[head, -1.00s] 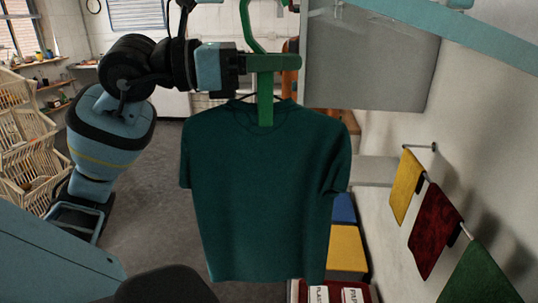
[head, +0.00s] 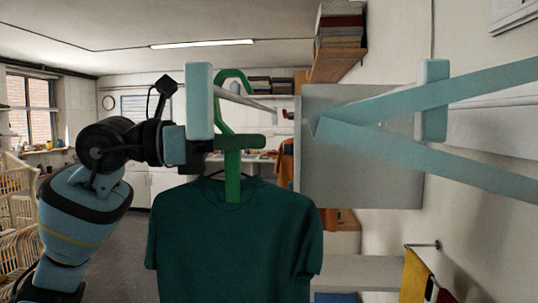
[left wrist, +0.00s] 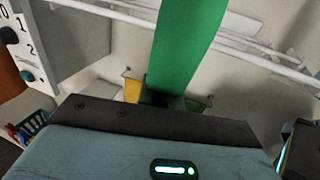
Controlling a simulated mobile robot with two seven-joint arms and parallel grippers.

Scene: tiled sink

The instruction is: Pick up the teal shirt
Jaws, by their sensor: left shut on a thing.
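The teal shirt (head: 235,250) hangs upright on a green hanger (head: 233,180), its lower part cut off by the bottom of the head view. In the left wrist view the green hanger (left wrist: 185,45) runs up from the gripper, and the shirt does not show clearly.
A light-blue rack frame (head: 432,100) juts from the right wall, before a grey cabinet (head: 365,165). A yellow cloth (head: 415,278) hangs at lower right. White rods (left wrist: 120,15) cross the left wrist view.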

